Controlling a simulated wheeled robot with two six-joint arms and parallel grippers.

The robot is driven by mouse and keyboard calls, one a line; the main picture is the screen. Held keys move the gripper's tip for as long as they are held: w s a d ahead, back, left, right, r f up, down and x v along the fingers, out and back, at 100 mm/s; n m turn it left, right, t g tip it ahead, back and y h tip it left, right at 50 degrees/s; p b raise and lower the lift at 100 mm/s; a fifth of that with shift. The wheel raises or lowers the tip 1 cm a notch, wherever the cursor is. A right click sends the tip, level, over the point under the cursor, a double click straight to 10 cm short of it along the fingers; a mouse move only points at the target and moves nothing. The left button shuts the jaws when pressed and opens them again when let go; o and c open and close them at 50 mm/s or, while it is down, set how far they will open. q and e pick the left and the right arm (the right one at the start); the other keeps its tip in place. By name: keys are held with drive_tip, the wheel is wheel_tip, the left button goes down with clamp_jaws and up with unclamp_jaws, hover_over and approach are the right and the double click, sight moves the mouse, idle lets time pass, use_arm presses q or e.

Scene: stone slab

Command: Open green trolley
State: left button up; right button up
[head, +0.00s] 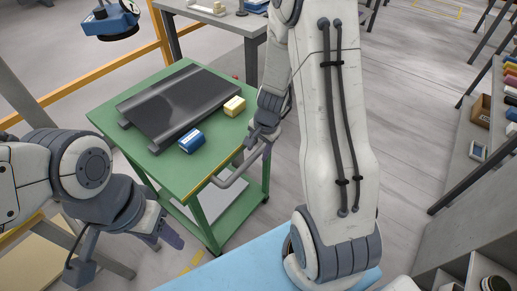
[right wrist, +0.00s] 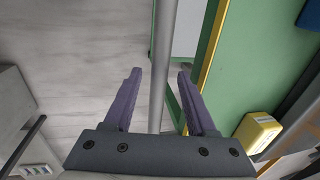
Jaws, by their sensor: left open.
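The green trolley (head: 190,180) stands left of centre in the head view. Its grey bar handle (head: 228,178) sticks out from the near right edge. In the right wrist view the handle (right wrist: 163,60) runs between the two purple fingers of my right gripper (right wrist: 159,75), which is open with a gap on each side of the bar. In the head view my right gripper is at the handle, its fingers partly hidden. My left gripper (head: 165,233) is open and empty, low in front of the trolley's left near side.
On the trolley top lie a dark ridged panel (head: 180,100), a blue box (head: 191,140) and a yellow box (head: 234,106). A blue surface (head: 235,272) lies at the bottom. A yellow rail (head: 95,75) runs behind at left; shelves stand right. Grey floor (head: 420,110) is clear between.

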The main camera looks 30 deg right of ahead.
wheel_tip(320, 180, up, 10)
drive_tip(key=s+p, duration=0.2)
drive_tip(key=p, duration=0.2)
drive_tip(key=shift+d+r, duration=0.15)
drive_tip(key=shift+d, duration=0.25)
drive_tip(key=shift+w, duration=0.1)
drive_tip(key=s+a+r+n+g+p, duration=0.1)
drive_tip(key=s+a+r+n+p, duration=0.15)
drive_tip(key=a+r+n, duration=0.4)
drive_tip(key=s+a+r+n+p, duration=0.1)
drive_tip(key=s+a+r+n, duration=0.25)
drive_tip(key=a, duration=0.55)
drive_tip(key=s+a+r+n+p, duration=0.1)
drive_tip(key=s+a+r+n, duration=0.1)
drive_tip(key=s+n, duration=0.3)
drive_tip(key=s+a+r+n+g+p, duration=0.1)
drive_tip(key=s+a+r+n, duration=0.2)
drive_tip(key=s, duration=0.5)
drive_tip(key=shift+s+a+r+n+p, duration=0.35)
drive_tip(key=shift+r+n, duration=0.3)
drive_tip(key=shift+n, duration=0.55)
